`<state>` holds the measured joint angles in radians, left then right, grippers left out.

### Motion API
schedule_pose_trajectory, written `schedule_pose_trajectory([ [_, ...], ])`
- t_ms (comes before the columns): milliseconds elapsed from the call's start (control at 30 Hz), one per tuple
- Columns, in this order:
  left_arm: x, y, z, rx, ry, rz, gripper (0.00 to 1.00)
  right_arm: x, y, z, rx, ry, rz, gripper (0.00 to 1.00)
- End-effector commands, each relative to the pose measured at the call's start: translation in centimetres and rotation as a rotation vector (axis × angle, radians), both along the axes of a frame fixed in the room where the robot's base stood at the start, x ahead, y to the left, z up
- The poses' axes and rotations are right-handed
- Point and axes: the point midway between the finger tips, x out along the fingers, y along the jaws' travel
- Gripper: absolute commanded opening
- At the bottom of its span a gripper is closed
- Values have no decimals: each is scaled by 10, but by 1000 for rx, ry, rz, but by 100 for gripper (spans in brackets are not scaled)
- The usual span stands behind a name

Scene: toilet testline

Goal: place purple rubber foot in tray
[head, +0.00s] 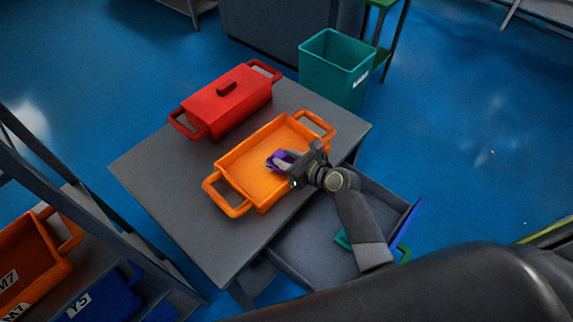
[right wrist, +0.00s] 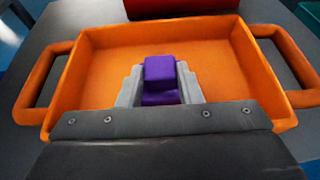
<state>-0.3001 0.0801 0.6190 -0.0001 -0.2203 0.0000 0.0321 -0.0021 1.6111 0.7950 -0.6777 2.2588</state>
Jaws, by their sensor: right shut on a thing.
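The purple rubber foot (head: 277,158) is a small block held between the fingers of my right gripper (head: 283,159). It shows more clearly in the right wrist view (right wrist: 161,78), gripped between two stepped grey fingers (right wrist: 160,88). The orange tray (head: 240,160) has a handle at each end and sits on the grey table. The foot and fingertips are over the tray's inside; whether the foot touches the tray floor I cannot tell. The tray floor (right wrist: 100,75) looks otherwise empty. My left gripper is not in view.
A red lidded box (head: 228,103) stands on the grey table (head: 150,173) behind the tray. An open drawer (head: 315,240) sticks out below my right arm, with a teal item inside. A teal bin (head: 336,68) stands beyond the table. A rack with orange and blue bins is at left.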

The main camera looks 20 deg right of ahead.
Motion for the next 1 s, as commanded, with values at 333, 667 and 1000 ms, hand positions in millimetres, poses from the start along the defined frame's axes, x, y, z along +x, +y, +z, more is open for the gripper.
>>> schedule_pose_trajectory([
  [333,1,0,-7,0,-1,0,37,0,0,-29,0,0,0,8],
  [667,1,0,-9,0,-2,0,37,0,0,-32,0,1,0,40],
  [1000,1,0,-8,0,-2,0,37,-1,0,-32,-1,2,1,54],
])
